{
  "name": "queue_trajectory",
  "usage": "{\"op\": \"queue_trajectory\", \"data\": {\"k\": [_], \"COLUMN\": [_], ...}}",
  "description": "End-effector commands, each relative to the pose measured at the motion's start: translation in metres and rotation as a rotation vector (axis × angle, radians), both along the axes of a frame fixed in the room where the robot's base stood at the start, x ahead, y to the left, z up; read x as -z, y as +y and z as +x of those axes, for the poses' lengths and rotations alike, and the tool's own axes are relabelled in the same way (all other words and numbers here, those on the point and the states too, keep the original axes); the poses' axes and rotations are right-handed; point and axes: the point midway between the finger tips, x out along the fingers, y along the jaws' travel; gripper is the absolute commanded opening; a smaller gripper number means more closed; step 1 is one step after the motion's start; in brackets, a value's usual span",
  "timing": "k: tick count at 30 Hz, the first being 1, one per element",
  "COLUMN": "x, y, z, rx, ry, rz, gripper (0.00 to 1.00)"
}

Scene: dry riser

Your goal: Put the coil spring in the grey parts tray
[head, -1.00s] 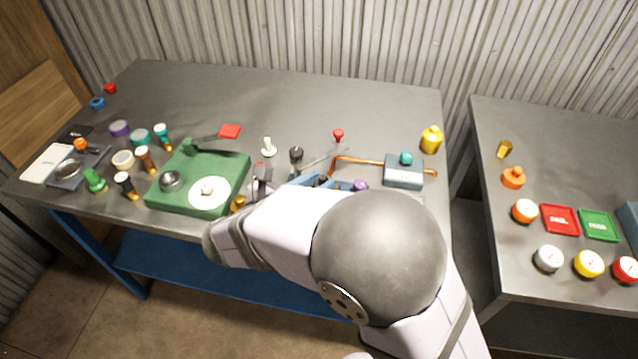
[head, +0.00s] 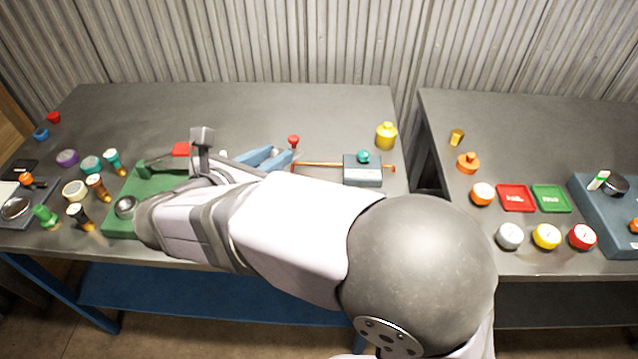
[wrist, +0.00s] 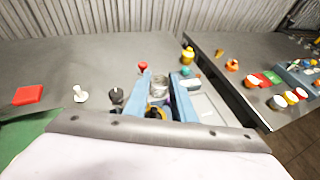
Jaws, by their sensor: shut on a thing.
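My gripper (wrist: 159,80) shows its two blue fingers in the wrist view, shut on a silvery, ringed cylinder that looks like the coil spring (wrist: 158,87). In the head view my gripper (head: 268,157) is above the left bench, left of the blue-grey box with a teal knob; the spring is not clear there. A pale grey shallow tray (wrist: 208,107), which looks like the grey parts tray, lies right of the fingers in the wrist view. My arm hides its place in the head view.
A red-topped peg (head: 293,142), blue-grey box (head: 362,172) with copper rod, and yellow weight (head: 386,136) stand near the gripper. A green base (head: 120,220) is left. The right bench holds red (head: 515,198) and green (head: 551,199) trays, across a gap.

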Motion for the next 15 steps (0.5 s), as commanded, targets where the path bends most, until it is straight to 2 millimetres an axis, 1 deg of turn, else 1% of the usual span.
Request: {"op": "queue_trajectory", "data": {"k": [5, 10, 13, 15], "x": [-0.011, -0.025, -0.029, -0.025], "y": [-0.005, -0.02, -0.035, -0.053], "z": [0.004, 0.014, 0.02, 0.021], "rx": [0.014, 0.054, 0.087, 0.112], "ry": [0.0, 0.001, 0.003, 0.005], "rz": [0.001, -0.004, -0.007, -0.01], "gripper": [0.02, 0.02, 0.02, 0.02]}}
